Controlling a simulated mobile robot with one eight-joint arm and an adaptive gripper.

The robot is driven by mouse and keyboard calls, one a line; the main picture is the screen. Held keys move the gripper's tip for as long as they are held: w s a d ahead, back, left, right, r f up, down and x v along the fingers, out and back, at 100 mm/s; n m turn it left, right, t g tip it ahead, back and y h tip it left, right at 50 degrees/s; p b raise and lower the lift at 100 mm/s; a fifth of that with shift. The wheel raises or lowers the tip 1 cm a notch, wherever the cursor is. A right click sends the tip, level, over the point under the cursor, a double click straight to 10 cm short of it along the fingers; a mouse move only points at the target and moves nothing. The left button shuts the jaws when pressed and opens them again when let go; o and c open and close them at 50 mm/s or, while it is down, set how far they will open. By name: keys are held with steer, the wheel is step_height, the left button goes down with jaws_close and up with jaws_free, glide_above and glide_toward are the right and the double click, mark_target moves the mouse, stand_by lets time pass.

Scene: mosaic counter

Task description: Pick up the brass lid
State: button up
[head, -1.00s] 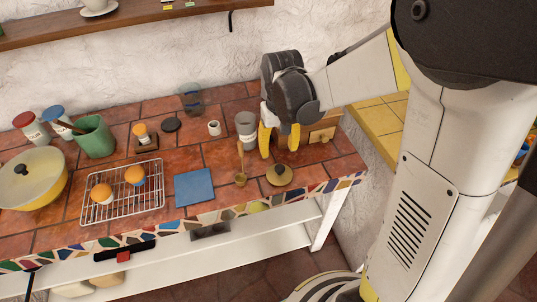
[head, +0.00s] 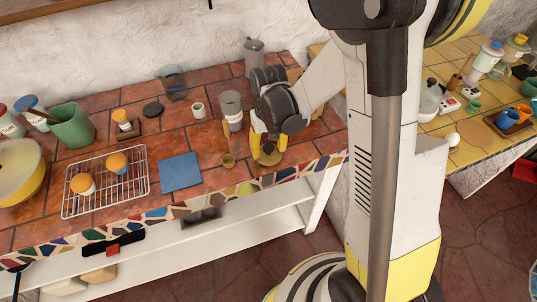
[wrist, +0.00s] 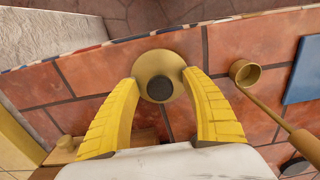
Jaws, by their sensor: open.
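The brass lid (head: 267,158) lies on the red tile counter near its front mosaic edge, partly hidden by my fingers in the head view. In the wrist view the round brass lid (wrist: 152,62) shows with a dark knob (wrist: 160,88) at its middle. My gripper (head: 268,148) points down over the lid with its yellow fingers apart. In the wrist view the fingers stand to either side of the knob, and nothing is between them but the view of the lid. Whether the fingertips touch the lid, I cannot tell.
A small brass ladle (wrist: 245,72) lies beside the lid, close to one finger. A blue tile (head: 180,172) and a wire rack (head: 104,182) with two orange-topped cups are further left. The counter's front edge is close.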

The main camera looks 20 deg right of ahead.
jaws_close()
steer(key=shift+r, duration=0.1)
